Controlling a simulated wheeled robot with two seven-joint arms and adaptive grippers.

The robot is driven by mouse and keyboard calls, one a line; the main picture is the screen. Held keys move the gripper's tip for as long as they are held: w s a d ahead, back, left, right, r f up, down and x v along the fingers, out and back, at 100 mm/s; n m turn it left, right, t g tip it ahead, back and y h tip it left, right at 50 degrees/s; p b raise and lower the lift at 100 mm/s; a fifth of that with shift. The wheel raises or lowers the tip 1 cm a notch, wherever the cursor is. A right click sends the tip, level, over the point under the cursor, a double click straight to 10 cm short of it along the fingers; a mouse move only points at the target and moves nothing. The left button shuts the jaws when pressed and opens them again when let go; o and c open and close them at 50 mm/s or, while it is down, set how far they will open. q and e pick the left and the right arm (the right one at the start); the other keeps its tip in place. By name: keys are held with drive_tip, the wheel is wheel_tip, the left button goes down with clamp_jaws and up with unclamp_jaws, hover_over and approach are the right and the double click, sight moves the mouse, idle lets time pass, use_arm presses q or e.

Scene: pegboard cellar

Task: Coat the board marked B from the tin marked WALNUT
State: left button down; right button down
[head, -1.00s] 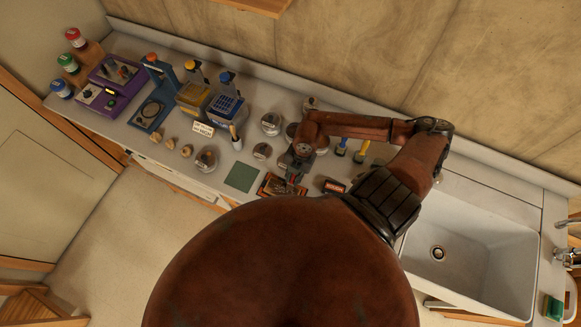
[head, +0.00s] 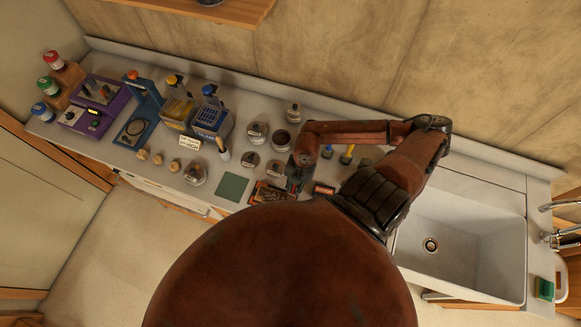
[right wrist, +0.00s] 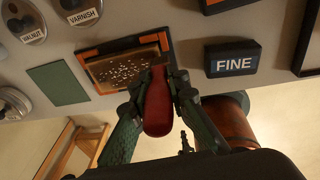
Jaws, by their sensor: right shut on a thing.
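My right gripper (right wrist: 160,84) is shut on a red handle (right wrist: 158,108), in the right wrist view. Its far end overlaps the right edge of a brown board (right wrist: 124,68) in an orange and dark frame; I cannot tell if they touch. White specks lie on that board, and no letter B is readable. The framed board also shows in the head view (head: 268,193), with my right gripper (head: 297,178) at its right. A tin marked WALNUT (right wrist: 26,24) stands at the wrist view's upper left, beside one marked VARNISH (right wrist: 80,12). My left gripper is not in view.
A green mat (head: 232,186) lies left of the framed board. A dark block marked FINE (right wrist: 232,60) lies right of it. A white sink (head: 465,240) is at right.

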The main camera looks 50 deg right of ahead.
drive_tip(key=shift+r+p, duration=0.35)
drive_tip(key=shift+r, duration=0.05)
wheel_tip(320, 180, up, 3)
drive_tip(key=shift+f+p, duration=0.1)
drive_tip(key=shift+p, duration=1.05)
wheel_tip(320, 180, up, 2)
drive_tip(key=shift+r+p, duration=0.1)
drive_tip(key=shift+p, duration=0.35)
drive_tip(key=shift+r, duration=0.9)
